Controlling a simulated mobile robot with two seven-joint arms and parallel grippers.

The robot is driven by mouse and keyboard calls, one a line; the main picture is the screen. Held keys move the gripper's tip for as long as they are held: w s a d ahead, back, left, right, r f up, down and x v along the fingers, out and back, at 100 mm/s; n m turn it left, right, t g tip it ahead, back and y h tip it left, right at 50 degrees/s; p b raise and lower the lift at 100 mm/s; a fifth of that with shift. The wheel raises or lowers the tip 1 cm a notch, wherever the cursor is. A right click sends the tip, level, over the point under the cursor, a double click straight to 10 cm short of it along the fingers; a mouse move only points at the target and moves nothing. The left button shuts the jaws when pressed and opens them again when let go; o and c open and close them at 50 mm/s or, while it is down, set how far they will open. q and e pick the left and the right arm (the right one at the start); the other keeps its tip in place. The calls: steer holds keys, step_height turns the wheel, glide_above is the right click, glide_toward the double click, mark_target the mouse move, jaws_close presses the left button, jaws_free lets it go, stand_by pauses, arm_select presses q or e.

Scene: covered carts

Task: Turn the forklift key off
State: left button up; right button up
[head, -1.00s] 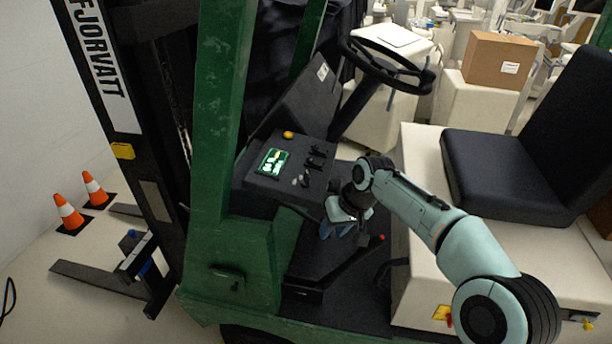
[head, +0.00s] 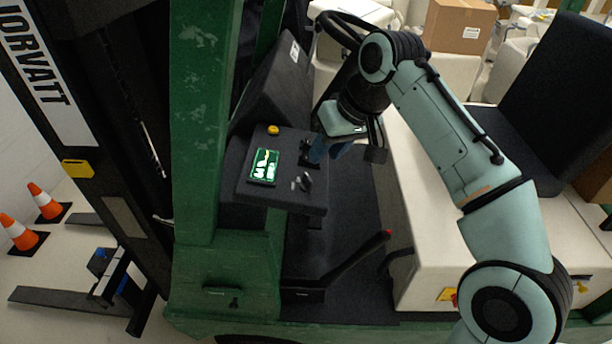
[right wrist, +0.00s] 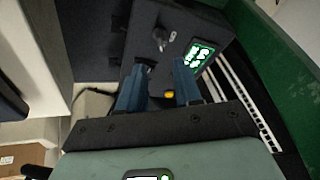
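The forklift key (head: 307,181) is a small dark piece on the dark control panel (head: 240,184), right of the lit green display (head: 264,166). A dark knob-like piece that looks like the key (right wrist: 160,36) also shows in the right wrist view, beyond the fingertips. Which way it is turned is too small to tell. My right gripper (head: 322,152) is over the panel's far right part, above and apart from the key. Its blue fingers (right wrist: 160,82) are spread with nothing between them in the right wrist view. The small levers are partly hidden by the gripper. My left gripper is not in view.
A yellow button (head: 273,130) sits at the panel's back. The steering wheel (head: 338,30) is behind my right arm. A red-tipped lever (head: 350,262) rises below the panel. The green mast post (head: 198,120) stands left, the black seat (head: 550,90) right.

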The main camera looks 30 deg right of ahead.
mark_target(309, 178)
steer(key=b+x, duration=0.1)
steer(key=x, duration=0.7)
steer(key=shift+a+f+b, duration=0.1)
steer(key=shift+f+b, duration=0.25)
steer(key=shift+b, duration=0.05)
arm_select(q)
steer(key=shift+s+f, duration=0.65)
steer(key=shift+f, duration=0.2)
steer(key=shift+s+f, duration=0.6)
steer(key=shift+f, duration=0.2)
arm_select(e)
steer(key=shift+x, duration=0.75)
steer(key=shift+w, duration=0.1)
jaws_close()
